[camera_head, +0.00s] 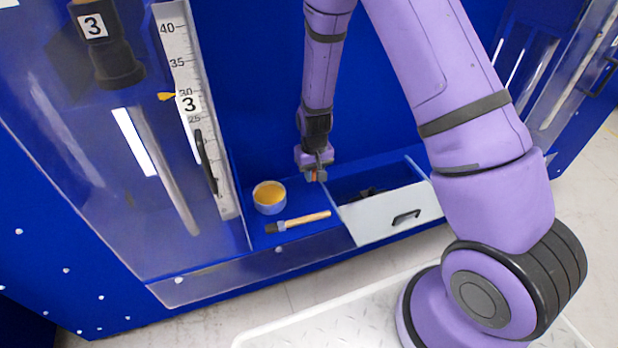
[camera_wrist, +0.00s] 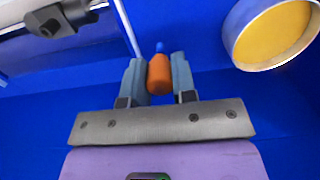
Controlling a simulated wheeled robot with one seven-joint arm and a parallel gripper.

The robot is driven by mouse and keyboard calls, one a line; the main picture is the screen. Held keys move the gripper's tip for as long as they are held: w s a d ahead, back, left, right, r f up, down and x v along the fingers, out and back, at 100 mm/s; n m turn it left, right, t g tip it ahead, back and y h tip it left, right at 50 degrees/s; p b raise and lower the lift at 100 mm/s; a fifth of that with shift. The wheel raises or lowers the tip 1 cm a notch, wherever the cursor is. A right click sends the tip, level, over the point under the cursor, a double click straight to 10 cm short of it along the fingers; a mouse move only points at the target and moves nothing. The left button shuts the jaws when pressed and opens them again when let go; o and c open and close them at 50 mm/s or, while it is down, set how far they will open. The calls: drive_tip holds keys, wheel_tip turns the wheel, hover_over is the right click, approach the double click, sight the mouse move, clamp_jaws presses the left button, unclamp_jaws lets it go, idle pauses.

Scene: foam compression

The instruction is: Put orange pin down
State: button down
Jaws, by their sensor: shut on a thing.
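My gripper (camera_head: 314,176) hangs over the blue ledge between the round tub and the drawer. It is shut on the orange pin (camera_wrist: 159,74), which sits between the two grey fingers in the wrist view. A small blue tip shows at the pin's far end. In the head view only a little orange shows at the fingertips. I cannot tell whether the pin touches the blue surface.
A round tub with yellow-orange contents (camera_head: 269,196) stands left of my gripper. A brush with a wooden handle (camera_head: 303,220) lies in front. A grey-white drawer (camera_head: 384,218) with a black handle stands open at right. A ruler (camera_head: 181,75) stands at left.

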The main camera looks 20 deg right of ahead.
drive_tip(key=shift+w+a+f, duration=0.1)
drive_tip(key=shift+w+a, duration=0.15)
drive_tip(key=shift+w, duration=0.6)
drive_tip(key=shift+w+f, duration=0.15)
drive_tip(key=shift+f, duration=1.65)
drive_tip(key=shift+f, duration=0.1)
drive_tip(key=c, duration=0.9)
unclamp_jaws()
